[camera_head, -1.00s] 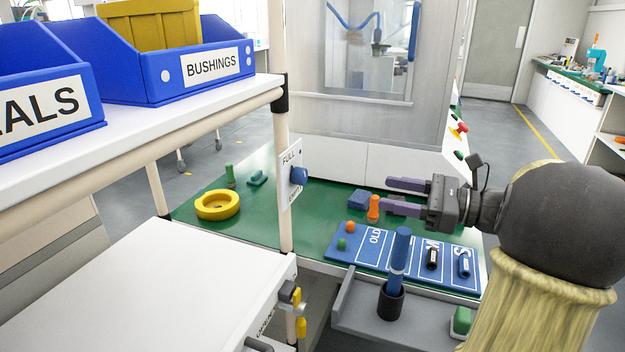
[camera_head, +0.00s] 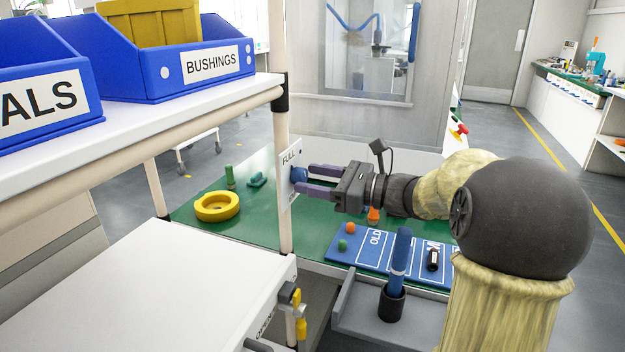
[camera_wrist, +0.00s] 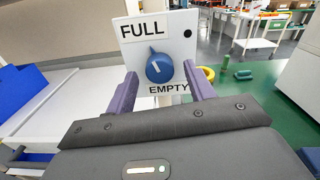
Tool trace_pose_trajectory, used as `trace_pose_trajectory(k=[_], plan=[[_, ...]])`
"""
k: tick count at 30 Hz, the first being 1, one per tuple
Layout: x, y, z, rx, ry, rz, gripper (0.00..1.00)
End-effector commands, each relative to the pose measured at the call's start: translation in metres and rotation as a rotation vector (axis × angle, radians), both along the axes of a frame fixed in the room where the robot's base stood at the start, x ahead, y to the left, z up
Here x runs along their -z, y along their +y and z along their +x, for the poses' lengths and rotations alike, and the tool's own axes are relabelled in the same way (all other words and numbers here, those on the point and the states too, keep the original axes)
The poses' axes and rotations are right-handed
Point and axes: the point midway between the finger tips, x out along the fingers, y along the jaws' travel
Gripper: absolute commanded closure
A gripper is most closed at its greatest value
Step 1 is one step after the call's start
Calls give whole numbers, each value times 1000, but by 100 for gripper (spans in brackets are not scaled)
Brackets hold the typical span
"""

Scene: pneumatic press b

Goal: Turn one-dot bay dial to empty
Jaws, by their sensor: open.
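The blue dial (camera_head: 299,174) is on a white plate (camera_wrist: 128,45) fixed to the shelf post. In the wrist view the dial (camera_wrist: 160,68) sits between the words FULL, upper left, and EMPTY, lower right. One black dot shows at the plate's upper right. My gripper (camera_head: 306,180) is open, its purple fingers reaching the dial from the right. In the wrist view my gripper (camera_wrist: 160,71) has one finger on each side of the dial. I cannot tell whether they touch it.
The shelf post (camera_head: 284,215) stands beside the plate. Above left is a shelf with a blue BUSHINGS bin (camera_head: 150,85). A yellow ring (camera_head: 217,206) lies on the green bench. Below my arm are a blue labelled board (camera_head: 362,252) and a blue-handled tool (camera_head: 399,255) standing in a cup.

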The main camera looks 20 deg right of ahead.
Motion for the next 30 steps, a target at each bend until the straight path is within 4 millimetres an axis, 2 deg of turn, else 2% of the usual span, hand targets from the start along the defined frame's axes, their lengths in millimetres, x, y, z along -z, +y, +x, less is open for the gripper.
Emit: trace_pose_trajectory(k=[3, 11, 18, 30], plan=[[0, 6, 4, -1, -1, 1, 46], [0, 6, 4, 0, -1, 1, 46], [0, 6, 4, 0, -1, 1, 91], [0, 6, 4, 0, 36, 26, 91]])
